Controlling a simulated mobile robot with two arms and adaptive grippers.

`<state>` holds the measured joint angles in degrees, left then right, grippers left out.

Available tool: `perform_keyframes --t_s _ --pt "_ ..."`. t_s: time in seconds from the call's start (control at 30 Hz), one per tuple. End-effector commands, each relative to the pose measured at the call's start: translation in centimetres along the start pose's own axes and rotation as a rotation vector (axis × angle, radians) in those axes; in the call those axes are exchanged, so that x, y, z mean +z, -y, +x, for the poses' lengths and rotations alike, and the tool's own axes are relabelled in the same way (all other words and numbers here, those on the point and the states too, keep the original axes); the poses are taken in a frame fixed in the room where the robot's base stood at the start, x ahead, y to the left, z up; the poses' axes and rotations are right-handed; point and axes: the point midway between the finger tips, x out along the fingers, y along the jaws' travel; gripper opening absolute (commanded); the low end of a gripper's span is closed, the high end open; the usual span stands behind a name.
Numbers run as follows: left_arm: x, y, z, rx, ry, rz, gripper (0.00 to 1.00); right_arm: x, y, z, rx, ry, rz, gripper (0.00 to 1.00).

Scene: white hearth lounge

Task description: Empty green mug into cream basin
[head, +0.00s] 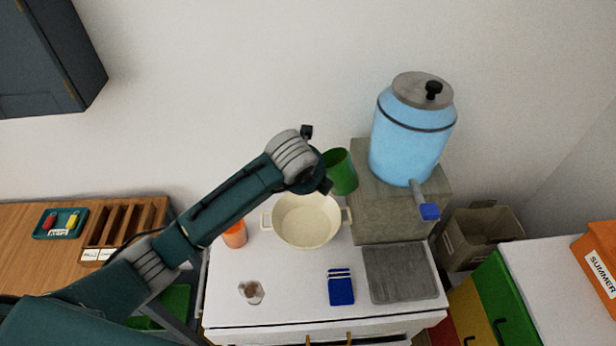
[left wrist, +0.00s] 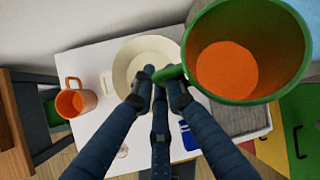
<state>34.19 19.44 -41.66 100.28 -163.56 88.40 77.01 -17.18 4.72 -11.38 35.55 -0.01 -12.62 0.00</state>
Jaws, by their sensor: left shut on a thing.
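The green mug (head: 342,176) is held in the air near the back right rim of the cream basin (head: 306,222). It leans slightly left in the head view. In the left wrist view the mug (left wrist: 247,98) shows its open mouth, with an orange surface inside; I cannot tell whether that is liquid. My left gripper (head: 324,184) is shut on the mug's handle, which also shows between the fingers (left wrist: 163,80) in the left wrist view. The basin stands upright on the white counter; its visible inside (left wrist: 135,62) looks bare cream. My right gripper is out of view.
A blue dispenser (head: 412,135) stands on a grey block (head: 395,213) right of the basin. An orange mug (head: 235,235) stands left of it.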

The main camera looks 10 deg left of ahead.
Motion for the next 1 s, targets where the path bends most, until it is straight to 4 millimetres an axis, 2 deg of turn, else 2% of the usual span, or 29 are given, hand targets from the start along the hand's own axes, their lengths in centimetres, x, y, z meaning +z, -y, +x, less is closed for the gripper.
perform_keyframes --t_s 1.0 --pt "-2.1 -0.3 2.7 -0.104 -0.129 -0.101 0.0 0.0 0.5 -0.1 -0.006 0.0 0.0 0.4"
